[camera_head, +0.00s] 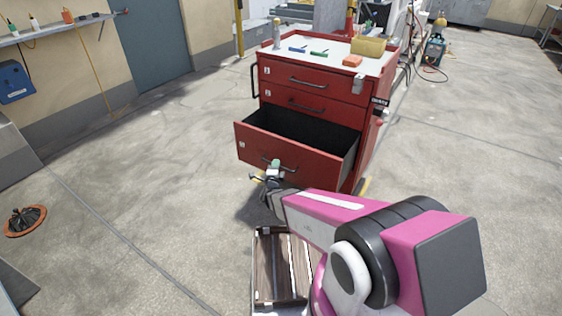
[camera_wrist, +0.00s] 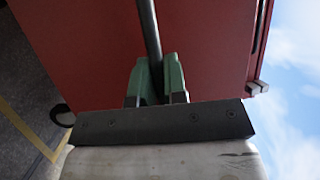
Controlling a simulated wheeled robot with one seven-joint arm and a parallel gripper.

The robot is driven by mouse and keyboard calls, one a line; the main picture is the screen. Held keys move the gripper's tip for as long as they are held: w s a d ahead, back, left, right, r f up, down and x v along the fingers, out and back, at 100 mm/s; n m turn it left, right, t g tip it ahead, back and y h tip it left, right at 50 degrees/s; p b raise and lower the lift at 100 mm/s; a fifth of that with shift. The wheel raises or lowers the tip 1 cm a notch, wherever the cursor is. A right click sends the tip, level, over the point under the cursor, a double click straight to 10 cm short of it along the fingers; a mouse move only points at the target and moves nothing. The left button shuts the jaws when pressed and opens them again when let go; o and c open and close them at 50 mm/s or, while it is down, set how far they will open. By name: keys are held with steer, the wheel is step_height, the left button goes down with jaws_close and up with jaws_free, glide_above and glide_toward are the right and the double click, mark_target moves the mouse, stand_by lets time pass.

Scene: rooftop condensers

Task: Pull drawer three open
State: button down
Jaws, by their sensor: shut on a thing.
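The red drawer cabinet (camera_head: 313,86) stands at the centre of the head view. Its third drawer (camera_head: 290,156) is pulled well out, and its dark, empty-looking inside shows. The two drawers above it, the top drawer (camera_head: 310,81) and the second drawer (camera_head: 309,102), are shut. My gripper (camera_head: 273,168) is at the third drawer's front. In the wrist view my gripper (camera_wrist: 158,78) has its green fingers on both sides of the dark bar handle (camera_wrist: 149,28), shut on it. The red drawer front (camera_wrist: 90,45) fills much of that view.
Markers, an orange block (camera_head: 352,61) and a yellow sponge-like block (camera_head: 368,46) lie on the cabinet's white top. A wooden crate-like thing (camera_head: 268,272) is on the floor below my arm. An orange-rimmed drain-like thing (camera_head: 25,220) lies at the left. The floor between is clear.

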steer(key=shift+s+a, duration=0.25)
steer(key=shift+s, duration=0.1)
steer(key=c, duration=1.2)
jaws_free()
